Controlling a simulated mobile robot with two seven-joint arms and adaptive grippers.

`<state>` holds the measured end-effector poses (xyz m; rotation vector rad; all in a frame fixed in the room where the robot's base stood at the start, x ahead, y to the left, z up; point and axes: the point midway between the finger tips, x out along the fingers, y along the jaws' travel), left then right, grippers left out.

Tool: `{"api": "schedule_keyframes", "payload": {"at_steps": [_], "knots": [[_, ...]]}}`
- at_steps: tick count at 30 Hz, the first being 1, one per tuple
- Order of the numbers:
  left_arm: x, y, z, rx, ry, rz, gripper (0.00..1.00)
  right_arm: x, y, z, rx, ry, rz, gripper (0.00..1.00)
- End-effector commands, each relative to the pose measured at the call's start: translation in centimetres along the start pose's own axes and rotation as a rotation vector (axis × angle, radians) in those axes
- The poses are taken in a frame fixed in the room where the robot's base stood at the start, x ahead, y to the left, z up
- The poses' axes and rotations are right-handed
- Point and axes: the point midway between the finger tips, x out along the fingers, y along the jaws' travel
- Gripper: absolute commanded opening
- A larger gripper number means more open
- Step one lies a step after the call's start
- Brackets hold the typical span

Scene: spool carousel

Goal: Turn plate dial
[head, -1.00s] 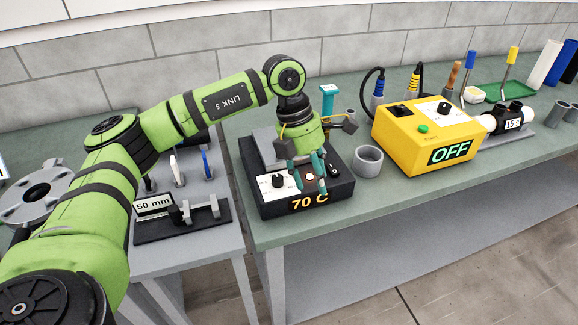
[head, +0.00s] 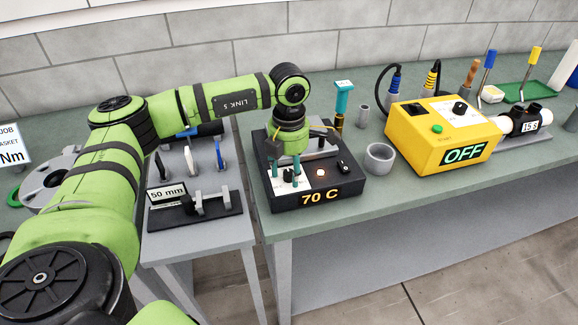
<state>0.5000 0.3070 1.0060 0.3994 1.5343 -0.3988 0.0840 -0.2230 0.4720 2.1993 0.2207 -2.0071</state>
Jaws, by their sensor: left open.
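The hot plate is a black box (head: 353,187) with a grey top plate, on the green bench. Its front display (head: 321,197) reads 70 C. A white dial label (head: 303,183) lies on its upper face at the left. My left gripper (head: 286,183) points down over this label, its two teal fingers open and apart. The dial itself is hidden or too dark to make out around the fingers, and I cannot tell whether they touch it. A lit round button (head: 320,172) and a black switch (head: 343,167) sit to the right. My right gripper is out of view.
A teal-topped post (head: 342,100) stands behind. At left, a gauge stand (head: 195,207) reads 50 mm. Bare bench lies in front of the yellow box.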

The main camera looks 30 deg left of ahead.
Motion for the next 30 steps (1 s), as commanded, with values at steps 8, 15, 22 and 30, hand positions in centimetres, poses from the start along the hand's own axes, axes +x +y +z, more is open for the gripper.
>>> {"api": "schedule_keyframes", "payload": {"at_steps": [8, 15, 22, 30], "knots": [[0.0, 0.0, 0.0, 0.000, 0.000, 0.000, 0.00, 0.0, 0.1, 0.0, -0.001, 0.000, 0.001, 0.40], [0.0, 0.0, 0.0, 0.005, 0.000, -0.001, 0.00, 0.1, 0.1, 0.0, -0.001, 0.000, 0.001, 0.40], [0.2, -0.1, 0.0, 0.069, -0.001, -0.001, 0.00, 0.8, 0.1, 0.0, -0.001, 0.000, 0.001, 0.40], [0.3, -0.1, 0.1, 0.263, -0.001, -0.001, 0.00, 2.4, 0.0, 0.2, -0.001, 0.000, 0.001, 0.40]]}}
